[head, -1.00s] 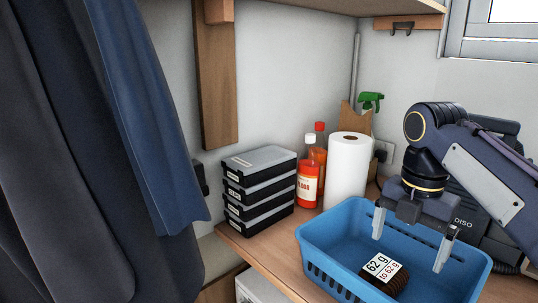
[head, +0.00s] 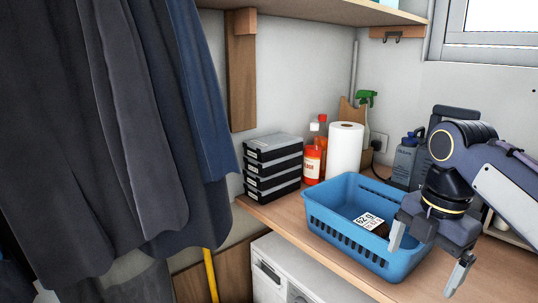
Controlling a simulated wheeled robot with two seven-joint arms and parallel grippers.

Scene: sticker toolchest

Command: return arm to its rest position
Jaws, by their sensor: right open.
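My right gripper (head: 431,259) is open and empty. It hangs at the right side of the blue basket (head: 338,238), in front of its right end in the picture, and hides part of that end. A dark brown round item with a white label (head: 369,221) reading 62 g lies inside the basket, apart from the gripper. My right arm comes in from the right edge. My left gripper is not in view.
Stacked black cases (head: 272,168), red-orange bottles (head: 313,160), a paper towel roll (head: 345,151) and a green-topped spray bottle (head: 365,105) stand behind the basket. Dark hanging clothes (head: 110,120) fill the left. A white appliance (head: 290,270) stands below the counter.

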